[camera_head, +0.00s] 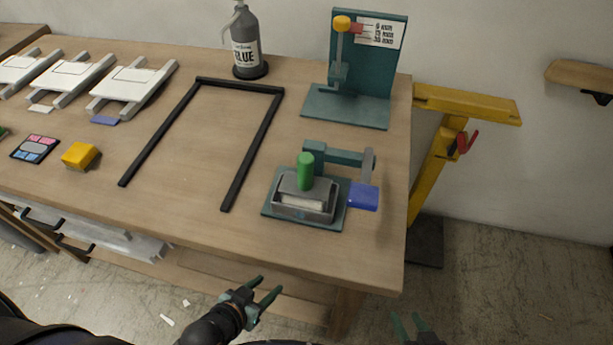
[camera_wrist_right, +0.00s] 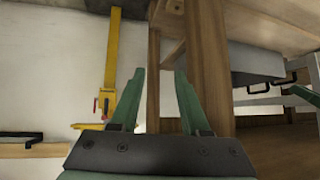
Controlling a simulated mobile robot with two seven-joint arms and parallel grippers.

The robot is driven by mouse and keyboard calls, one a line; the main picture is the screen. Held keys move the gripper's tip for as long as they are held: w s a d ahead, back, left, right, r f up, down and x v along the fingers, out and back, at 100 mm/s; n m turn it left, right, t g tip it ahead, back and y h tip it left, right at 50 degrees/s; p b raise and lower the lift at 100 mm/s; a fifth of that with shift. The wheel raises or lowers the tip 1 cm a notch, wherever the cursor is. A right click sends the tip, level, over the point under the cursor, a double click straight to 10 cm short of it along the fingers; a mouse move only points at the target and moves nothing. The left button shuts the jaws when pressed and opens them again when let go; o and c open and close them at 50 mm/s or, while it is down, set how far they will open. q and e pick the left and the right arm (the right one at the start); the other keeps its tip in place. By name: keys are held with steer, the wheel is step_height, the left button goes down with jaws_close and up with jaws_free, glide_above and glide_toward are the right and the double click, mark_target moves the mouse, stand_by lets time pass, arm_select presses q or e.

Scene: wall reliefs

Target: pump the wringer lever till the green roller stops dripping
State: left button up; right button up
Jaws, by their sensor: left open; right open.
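The wringer (camera_head: 305,197) stands on a teal base plate near the right front corner of the workbench. The green roller (camera_head: 305,170) stands upright over its grey metal tray. A teal arm joins a grey lever that ends in a blue grip (camera_head: 363,196), at the wringer's right side. Whether the roller drips cannot be told. My left gripper (camera_head: 263,293) is open and empty, in front of the bench edge and below the wringer. My right gripper (camera_head: 408,322) is partly cut off at the bottom edge; it shows open and empty in the right wrist view (camera_wrist_right: 158,90).
A teal press-like stand (camera_head: 345,105) and a glue bottle (camera_head: 246,45) stand at the back. A black frame (camera_head: 240,82) lies mid-bench. White slatted pieces (camera_head: 130,85) and a yellow block (camera_head: 80,155) lie left. A yellow stand (camera_head: 440,150) is right of the bench.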

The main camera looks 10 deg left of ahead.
jaws_close()
stand_by(1.4)
